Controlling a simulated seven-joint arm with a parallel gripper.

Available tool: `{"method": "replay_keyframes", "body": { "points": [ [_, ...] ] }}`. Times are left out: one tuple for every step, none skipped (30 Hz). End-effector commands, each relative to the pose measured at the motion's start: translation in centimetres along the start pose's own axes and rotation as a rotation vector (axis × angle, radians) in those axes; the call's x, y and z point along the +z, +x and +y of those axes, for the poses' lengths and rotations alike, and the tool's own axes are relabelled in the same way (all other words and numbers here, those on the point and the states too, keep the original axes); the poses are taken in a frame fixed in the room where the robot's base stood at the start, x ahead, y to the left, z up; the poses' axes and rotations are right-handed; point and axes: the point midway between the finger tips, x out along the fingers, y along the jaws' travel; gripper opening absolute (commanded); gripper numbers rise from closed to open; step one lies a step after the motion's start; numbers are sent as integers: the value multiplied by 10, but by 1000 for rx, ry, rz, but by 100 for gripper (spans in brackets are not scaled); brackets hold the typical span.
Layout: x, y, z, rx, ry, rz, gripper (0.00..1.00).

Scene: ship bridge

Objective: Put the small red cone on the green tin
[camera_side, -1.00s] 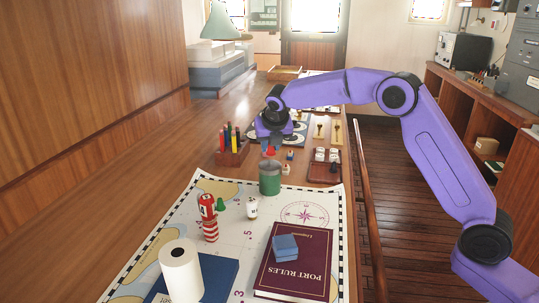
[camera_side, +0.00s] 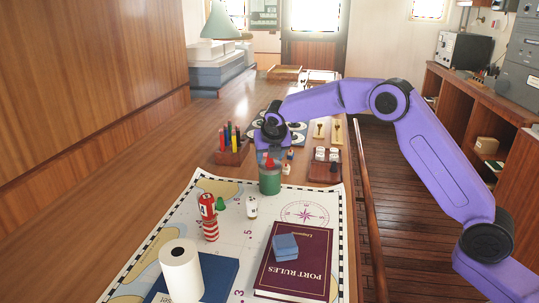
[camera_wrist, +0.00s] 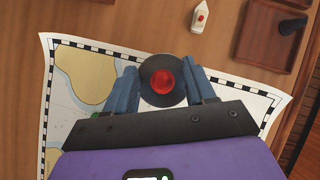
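In the wrist view, the red cone (camera_wrist: 162,82) shows from above, near the middle of the tin's dark round top (camera_wrist: 160,100). My gripper (camera_side: 270,151) is right above the tin, pointing down. In the wrist view, the fingers of my gripper (camera_wrist: 164,88) are on both sides of the cone with a gap on each side, so it is open and holds nothing.
A striped red and white lighthouse (camera_side: 208,218), a green cone (camera_side: 222,204) and a white piece (camera_side: 252,207) stand on the chart. A pen holder (camera_side: 232,152) is left of the tin. A brown tray (camera_side: 325,170) and a small white boat (camera_wrist: 200,16) are beyond it.

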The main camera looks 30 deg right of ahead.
Motion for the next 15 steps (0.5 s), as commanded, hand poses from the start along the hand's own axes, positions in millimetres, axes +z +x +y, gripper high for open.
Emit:
{"method": "replay_keyframes", "body": {
  "points": [
    [0,0,0,0,0,0,55],
    [0,0,0,0,0,0,55],
    [0,0,0,0,0,0,55],
    [1,-1,0,0,0,-1,55],
    [1,-2,0,0,0,-1,55],
    [2,-4,0,1,0,-1,55],
    [2,-7,0,1,0,-2,55],
    [2,-10,0,1,0,-2,55],
    [2,-15,0,1,0,-2,55],
    [2,-19,1,2,0,-3,55],
    [3,-25,1,3,0,-4,55],
    [3,-32,0,2,0,-3,55],
    [2,-38,0,2,0,-3,55],
    [3,-44,0,3,0,-3,55],
    [3,-53,0,3,1,-4,55]
  ]
}}
